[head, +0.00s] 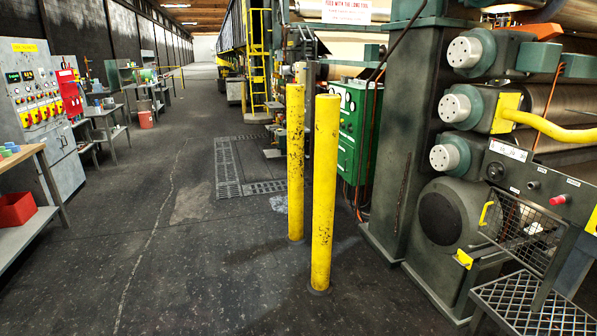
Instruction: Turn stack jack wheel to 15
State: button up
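The calender stack (412,130) stands at the right, a dark green frame with several rolls. Grey round roll ends (464,52) in teal housings face me. I cannot make out a jack wheel marked with numbers. A sloped control box (540,185) at the right edge carries a white label or scale (507,150), a dark round knob (495,171) and a red button (558,200). Their markings are too small to read. My gripper is not in view.
Two yellow posts (323,190) (296,160) stand before the stack. A mesh guard (522,232) and grated step (535,310) are at lower right. A control cabinet (40,120) and a bench with a red bin (16,209) line the left. The middle aisle is clear.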

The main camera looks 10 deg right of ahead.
aim_at(493, 172)
jog(key=i+z, duration=0.2)
jog(key=i, duration=0.25)
jog(key=i+j+z, duration=0.15)
jog(key=i, duration=0.25)
jog(key=i+j+z, duration=0.2)
jog(key=i, duration=0.25)
jog(key=i+j+z, duration=0.15)
jog(key=i, duration=0.25)
jog(key=j, duration=0.05)
